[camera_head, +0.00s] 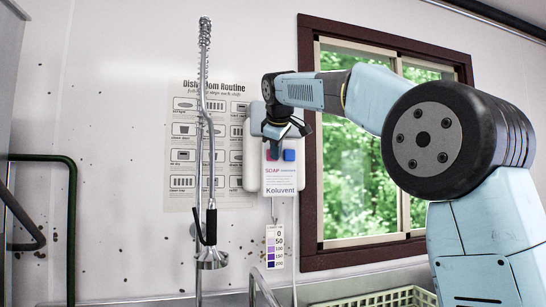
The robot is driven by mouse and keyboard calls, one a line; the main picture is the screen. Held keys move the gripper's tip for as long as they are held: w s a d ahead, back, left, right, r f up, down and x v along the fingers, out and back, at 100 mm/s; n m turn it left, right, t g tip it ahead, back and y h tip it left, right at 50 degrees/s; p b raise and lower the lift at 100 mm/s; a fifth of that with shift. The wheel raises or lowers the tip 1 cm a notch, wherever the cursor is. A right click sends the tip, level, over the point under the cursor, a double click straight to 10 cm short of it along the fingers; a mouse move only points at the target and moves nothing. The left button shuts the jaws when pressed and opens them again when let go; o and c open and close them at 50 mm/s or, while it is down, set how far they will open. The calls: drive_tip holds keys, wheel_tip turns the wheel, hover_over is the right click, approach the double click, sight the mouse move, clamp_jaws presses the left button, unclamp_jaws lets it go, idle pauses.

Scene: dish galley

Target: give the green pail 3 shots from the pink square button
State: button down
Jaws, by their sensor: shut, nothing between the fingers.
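A white soap dispenser (277,183) labelled "SOAP" and "Koluvent" hangs on the wall left of the window. On its front are a pink square button (267,155) and a blue square button (289,155), side by side. My gripper (275,157) is shut and empty, pointing down in front of the pink button and partly covering it. I cannot tell whether it touches the button. The green pail is not in view.
A tall spring faucet (204,110) stands left of the dispenser, before a "Dish Room Routine" poster (183,150). A scale strip (275,247) hangs below the dispenser. A pale green rack (395,298) is at the bottom. A dark green rail (72,215) is at left.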

drive_tip(key=shift+s+d, duration=0.15)
drive_tip(key=shift+s, duration=0.4)
drive_tip(key=shift+s+d, duration=0.15)
drive_tip(key=shift+s, duration=0.4)
drive_tip(key=shift+w, duration=0.1)
drive_tip(key=shift+w+a, duration=0.1)
drive_tip(key=shift+w, duration=0.2)
drive_tip(key=shift+w+a, duration=0.2)
drive_tip(key=shift+w, duration=0.35)
idle(2.0)
drive_tip(key=shift+s+d, duration=0.3)
drive_tip(key=shift+s, duration=0.65)
drive_tip(key=shift+w, duration=0.1)
drive_tip(key=shift+w+a, duration=0.1)
drive_tip(key=shift+w, duration=0.2)
